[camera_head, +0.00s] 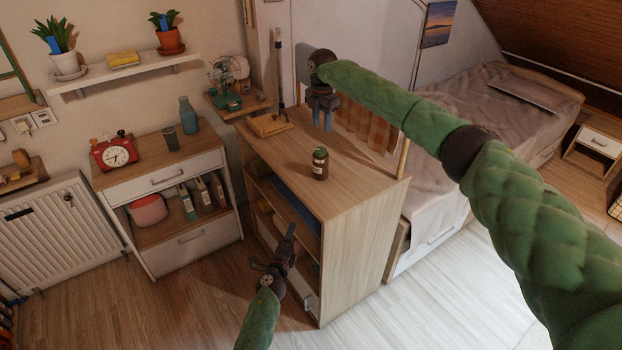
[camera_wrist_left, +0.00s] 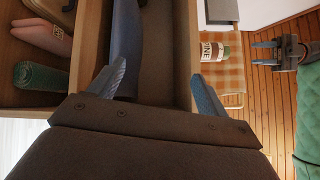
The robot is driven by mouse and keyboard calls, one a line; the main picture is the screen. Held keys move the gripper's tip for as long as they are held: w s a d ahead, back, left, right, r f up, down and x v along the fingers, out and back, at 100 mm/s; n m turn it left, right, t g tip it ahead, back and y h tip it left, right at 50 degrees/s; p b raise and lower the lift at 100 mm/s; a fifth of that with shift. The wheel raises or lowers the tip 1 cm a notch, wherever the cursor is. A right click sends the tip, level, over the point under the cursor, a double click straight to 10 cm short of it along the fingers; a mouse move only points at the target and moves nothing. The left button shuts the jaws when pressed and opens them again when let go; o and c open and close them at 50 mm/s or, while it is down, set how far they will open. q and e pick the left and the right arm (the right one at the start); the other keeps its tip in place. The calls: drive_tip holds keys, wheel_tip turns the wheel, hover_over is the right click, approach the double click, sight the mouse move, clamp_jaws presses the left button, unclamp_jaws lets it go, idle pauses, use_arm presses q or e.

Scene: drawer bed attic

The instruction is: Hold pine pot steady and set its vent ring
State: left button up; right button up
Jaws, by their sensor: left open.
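The pine pot (camera_head: 320,163) is a small brown jar with a cream label and a dark green top, upright on the wooden cabinet's top (camera_head: 345,188). It also shows in the left wrist view (camera_wrist_left: 211,48), lettering partly readable. Its vent ring cannot be made out. My right gripper (camera_head: 323,124) points down, open and empty, above the cabinet top, behind the pot in the head view. It also shows in the left wrist view (camera_wrist_left: 265,55). My left gripper (camera_head: 288,232) is low in front of the cabinet's open shelves, below the pot. Its fingers are apart (camera_wrist_left: 157,88) and empty.
The cabinet top around the pot is clear.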

use_arm(q)
drive_tip(key=w+d+r+m+h, duration=0.2)
drive_tip(key=w+d+r+m, duration=0.15)
drive_tip(key=r+m, duration=0.2)
drive_tip(key=w+d+r+m+h, duration=0.2)
drive_tip(key=w+r+m, duration=0.2)
drive_tip(key=r, duration=0.3)
drive_tip(key=m, duration=0.8)
approach(317, 169)
drive_tip(key=shift+g, duration=0.4)
drive_tip(key=x, duration=0.4)
drive_tip(key=shift+w+r, duration=0.15)
drive_tip(key=shift+r, duration=0.2)
drive_tip(key=shift+m+x, duration=0.25)
drive_tip(key=shift+x, duration=4)
drive_tip(key=shift+f, duration=0.1)
drive_tip(key=shift+c, duration=0.5)
